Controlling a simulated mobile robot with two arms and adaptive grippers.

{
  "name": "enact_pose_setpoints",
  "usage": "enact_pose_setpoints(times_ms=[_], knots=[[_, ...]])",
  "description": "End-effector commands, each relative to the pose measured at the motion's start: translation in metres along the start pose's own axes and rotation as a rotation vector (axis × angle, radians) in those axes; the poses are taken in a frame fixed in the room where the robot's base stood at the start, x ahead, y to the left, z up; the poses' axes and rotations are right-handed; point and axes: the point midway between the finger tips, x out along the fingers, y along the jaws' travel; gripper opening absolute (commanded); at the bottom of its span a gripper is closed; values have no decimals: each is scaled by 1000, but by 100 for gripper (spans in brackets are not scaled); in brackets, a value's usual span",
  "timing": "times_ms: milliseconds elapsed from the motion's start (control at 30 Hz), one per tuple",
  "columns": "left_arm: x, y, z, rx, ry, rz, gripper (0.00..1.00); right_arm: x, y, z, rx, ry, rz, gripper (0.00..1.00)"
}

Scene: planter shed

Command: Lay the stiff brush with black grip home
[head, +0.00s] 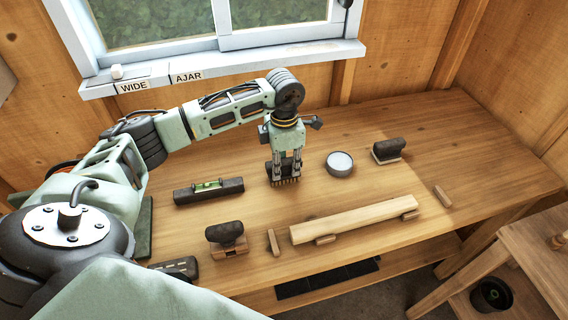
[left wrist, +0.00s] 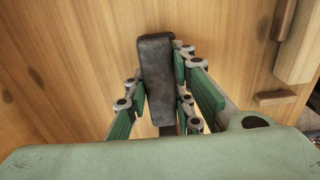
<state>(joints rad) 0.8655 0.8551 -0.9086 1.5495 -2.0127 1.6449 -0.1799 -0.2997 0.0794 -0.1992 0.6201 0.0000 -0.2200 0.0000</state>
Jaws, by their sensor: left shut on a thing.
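My left gripper (head: 285,158) is over the middle of the workbench, pointing down, shut on a brush with a black grip (head: 278,171). Short bristles show at the brush's lower edge; I cannot tell whether they touch the bench top. In the left wrist view the dark grip (left wrist: 157,72) sits between the two green-padded fingers (left wrist: 165,95). Two other dark-gripped tools stand on the bench: one on a pale base (head: 388,150) at the back right, one on a wooden base (head: 226,238) at the front. My right gripper is out of view.
A level with a green vial (head: 208,190) lies left of the gripper, and a round tin (head: 339,163) stands to its right. A long pale beam (head: 355,219) lies in front, with small wooden blocks (head: 442,195) nearby. The window sill (head: 230,68) runs behind. Bench space at right is clear.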

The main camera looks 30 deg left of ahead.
Motion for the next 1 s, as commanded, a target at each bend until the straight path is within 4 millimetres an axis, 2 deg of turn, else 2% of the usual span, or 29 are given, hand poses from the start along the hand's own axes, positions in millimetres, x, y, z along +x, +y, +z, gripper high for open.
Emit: enact_pose_setpoints(times_ms=[33, 67, 300, 667, 833, 1000], knots=[[2, 0, 0, 0, 0, 0, 0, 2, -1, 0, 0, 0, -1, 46], [1, 0, 0, -1, -1, 0, 24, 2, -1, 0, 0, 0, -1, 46], [1, 0, 0, 0, 0, 0, 45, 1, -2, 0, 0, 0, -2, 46], [-3, 0, 0, 0, 0, 1, 45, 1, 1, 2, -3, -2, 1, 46], [-27, 1, 1, 1, -4, 2, 45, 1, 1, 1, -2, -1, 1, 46], [-65, 1, 1, 0, -4, 4, 45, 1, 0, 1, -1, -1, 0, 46]])
